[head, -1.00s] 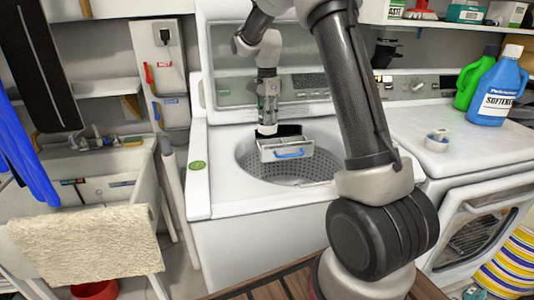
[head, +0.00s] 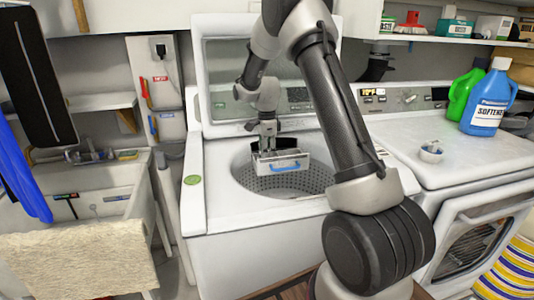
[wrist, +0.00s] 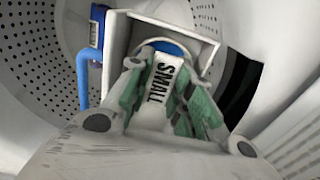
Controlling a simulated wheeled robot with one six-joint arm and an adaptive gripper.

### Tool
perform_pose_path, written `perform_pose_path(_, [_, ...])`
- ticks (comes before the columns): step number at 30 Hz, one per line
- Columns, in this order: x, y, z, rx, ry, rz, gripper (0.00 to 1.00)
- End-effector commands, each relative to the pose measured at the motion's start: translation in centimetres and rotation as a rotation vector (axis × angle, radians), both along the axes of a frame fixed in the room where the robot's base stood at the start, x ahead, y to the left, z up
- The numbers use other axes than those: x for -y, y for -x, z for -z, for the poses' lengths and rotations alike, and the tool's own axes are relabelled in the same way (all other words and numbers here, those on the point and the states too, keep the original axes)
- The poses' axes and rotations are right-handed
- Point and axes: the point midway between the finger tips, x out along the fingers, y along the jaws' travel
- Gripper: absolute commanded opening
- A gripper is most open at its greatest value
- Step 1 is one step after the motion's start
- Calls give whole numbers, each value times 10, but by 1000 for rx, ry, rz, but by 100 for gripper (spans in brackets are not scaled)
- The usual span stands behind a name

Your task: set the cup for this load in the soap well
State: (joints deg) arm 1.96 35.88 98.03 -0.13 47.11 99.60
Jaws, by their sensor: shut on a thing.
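My gripper (wrist: 165,98) is shut on a white piece with the word SMALL in black, which I take to be the handle of the small cup (wrist: 165,76). A blue curved part shows just beyond the label. The soap well (wrist: 208,38) is a white open box with a blue handle on its side; the cup's far end is at or within its walls. Whether it rests on the floor of the well is hidden. In the head view my gripper (head: 270,150) is right at the soap well (head: 290,161), over the washer opening.
The washer drum (head: 315,182) is open, with its lid (head: 215,60) raised behind. Another small cup (head: 431,152) stands on the dryer top at right. A blue softener bottle (head: 490,100) and a green bottle (head: 464,95) stand behind it. A sink is at left.

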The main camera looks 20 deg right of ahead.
Motion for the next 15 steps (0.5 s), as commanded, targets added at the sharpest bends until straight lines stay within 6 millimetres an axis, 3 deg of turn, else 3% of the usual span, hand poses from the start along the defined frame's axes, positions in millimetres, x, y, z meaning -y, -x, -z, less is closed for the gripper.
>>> perform_pose_path(7, [0, 0, 2, 0, 0, 0, 0])
perform_pose_path(8, [0, 0, 2, 1, 0, 0, 27])
perform_pose_path(10, [0, 0, 2, 1, 0, 0, 40])
perform_pose_path(15, [0, 0, 2, 1, 0, 0, 43])
